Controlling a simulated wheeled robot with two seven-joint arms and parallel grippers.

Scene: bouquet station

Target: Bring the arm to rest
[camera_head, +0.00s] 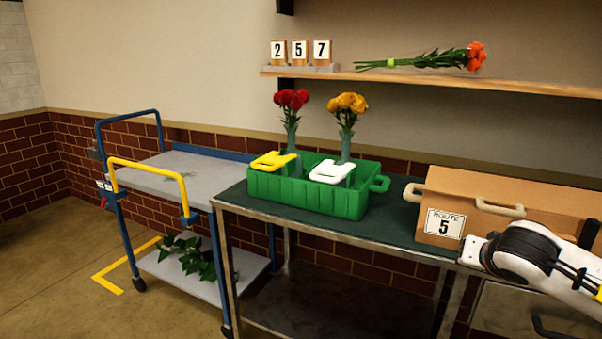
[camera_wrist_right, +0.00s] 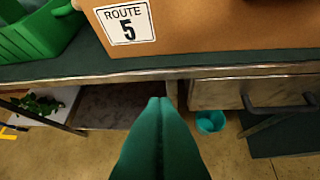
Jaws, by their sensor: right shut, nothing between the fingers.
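My right arm (camera_head: 535,255), white with a black joint, shows at the right edge of the head view, in front of the cardboard box and over the table's right part. My right gripper (camera_wrist_right: 160,102) shows in the right wrist view as two teal fingers pressed together, with nothing between them. It is in front of the table edge, apart from the box. The fingers cannot be made out in the head view. My left arm and gripper are not in view.
A cardboard box (camera_head: 490,212) marked "Route 5" and a green crate (camera_head: 310,198) with two flower vases stand on the table (camera_head: 385,228). A blue cart (camera_head: 180,175) stands at left. A shelf (camera_head: 450,82) holds number blocks and an orange bouquet. A teal bucket (camera_wrist_right: 210,122) is on the floor.

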